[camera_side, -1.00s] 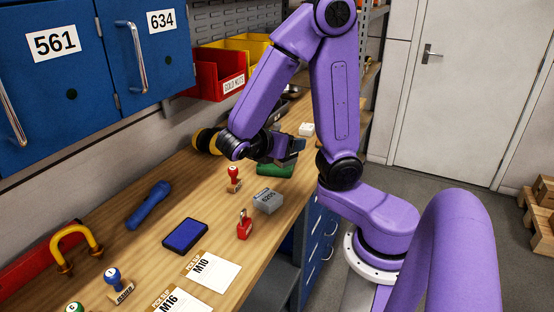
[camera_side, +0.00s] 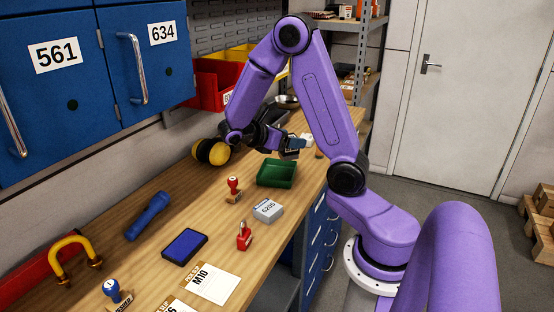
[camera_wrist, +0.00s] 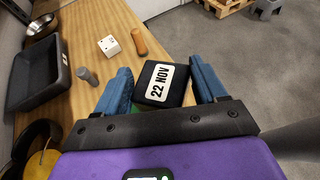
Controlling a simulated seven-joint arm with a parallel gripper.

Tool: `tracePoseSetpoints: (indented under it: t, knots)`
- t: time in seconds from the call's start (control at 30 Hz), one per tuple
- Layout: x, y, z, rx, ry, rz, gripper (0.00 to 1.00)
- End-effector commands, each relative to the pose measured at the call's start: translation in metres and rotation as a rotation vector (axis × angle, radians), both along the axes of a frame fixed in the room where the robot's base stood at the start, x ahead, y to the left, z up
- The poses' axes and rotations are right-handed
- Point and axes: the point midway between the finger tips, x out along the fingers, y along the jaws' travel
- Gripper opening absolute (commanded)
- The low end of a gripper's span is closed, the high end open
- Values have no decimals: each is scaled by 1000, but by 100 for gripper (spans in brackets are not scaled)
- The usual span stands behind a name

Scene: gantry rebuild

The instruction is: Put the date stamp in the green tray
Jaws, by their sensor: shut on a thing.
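The date stamp (camera_wrist: 162,84) is a black block with a white "22 NOV" label. In the wrist view it sits between the blue fingers of my gripper (camera_wrist: 160,72), which is shut on it. In the side view my gripper (camera_side: 291,146) is in the air beyond and slightly right of the green tray (camera_side: 277,184). The stamp is hard to make out there. The green tray lies on the bench, looks empty, and its inside shows clearly. In the wrist view only a sliver of green shows by the left finger.
A red-handled stamp (camera_side: 234,189), a grey box marked 6205 (camera_side: 268,210) and a red padlock (camera_side: 244,237) stand in front of the tray. A yellow-black round object (camera_side: 210,152) lies left. In the wrist view a dark tray (camera_wrist: 20,90) and white block (camera_wrist: 109,46) are near.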

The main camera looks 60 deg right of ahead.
Motion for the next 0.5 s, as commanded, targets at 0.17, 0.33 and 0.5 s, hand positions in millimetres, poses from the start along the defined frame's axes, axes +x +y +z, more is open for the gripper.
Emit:
tracePoseSetpoints:
  t: [0.17,0.33,0.5]
  knots:
    - [22,-16,-21,0,4,-2,38]
    - [37,-26,-44,-1,3,-1,38]
    - [47,-32,-57,-1,0,1,38]
